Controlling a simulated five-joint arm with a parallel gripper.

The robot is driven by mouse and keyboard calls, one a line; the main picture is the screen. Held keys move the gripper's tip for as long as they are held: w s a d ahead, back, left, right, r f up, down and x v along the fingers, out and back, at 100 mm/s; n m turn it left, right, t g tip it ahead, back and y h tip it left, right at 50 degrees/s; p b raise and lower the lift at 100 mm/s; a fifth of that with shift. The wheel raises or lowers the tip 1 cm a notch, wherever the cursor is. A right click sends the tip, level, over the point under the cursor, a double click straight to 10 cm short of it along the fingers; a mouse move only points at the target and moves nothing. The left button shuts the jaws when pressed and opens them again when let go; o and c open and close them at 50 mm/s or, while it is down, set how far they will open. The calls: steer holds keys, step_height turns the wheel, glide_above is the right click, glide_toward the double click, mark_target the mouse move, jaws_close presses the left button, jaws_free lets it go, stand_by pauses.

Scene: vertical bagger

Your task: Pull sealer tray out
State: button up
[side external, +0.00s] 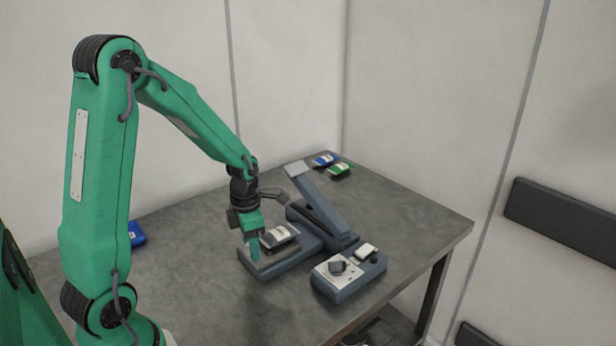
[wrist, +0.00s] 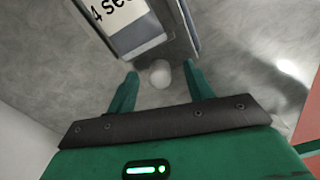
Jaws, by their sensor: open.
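The sealer tray (side external: 284,263), a low blue-grey slab, extends left from the vertical bagger's sealer (side external: 322,216). A dark pouch with a white label (side external: 280,236) rests on it. My gripper (side external: 254,262) is over the tray's left end, fingers pointing down. In the wrist view my gripper (wrist: 161,80) is open, with a pale round knob (wrist: 159,73) between the fingertips. I cannot tell whether the fingers touch it. Beyond the knob the label (wrist: 118,14) reads "4 sec", partly cut off. The knob is hidden by my fingers in the side view.
A control box (side external: 348,277) with a dark knob stands in front of the sealer. Blue (side external: 325,160) and green (side external: 340,169) packs lie at the table's back, and another blue pack (side external: 137,233) at the left. The table (side external: 420,218) is clear on the right.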

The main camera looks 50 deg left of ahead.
steer(key=shift+r, duration=0.1)
steer(key=shift+r, duration=2.4)
steer(key=shift+r, duration=0.15)
step_height(320, 180, up, 8)
steer(key=shift+f, duration=0.25)
steer(key=shift+d+r, duration=0.1)
steer(key=s+d+r+m+t, duration=0.2)
steer(key=s+d+m, duration=0.3)
steer(key=m, duration=1.1)
steer(key=s+d+r+m+t, duration=0.3)
steer(key=s+d+r+m, duration=0.1)
steer(key=m, duration=1.3)
steer(key=s+d, duration=0.1)
steer(key=d, duration=0.1)
steer(key=shift+s+d+t, duration=0.2)
steer(key=shift+d+t, duration=0.1)
steer(key=shift+d, duration=0.1)
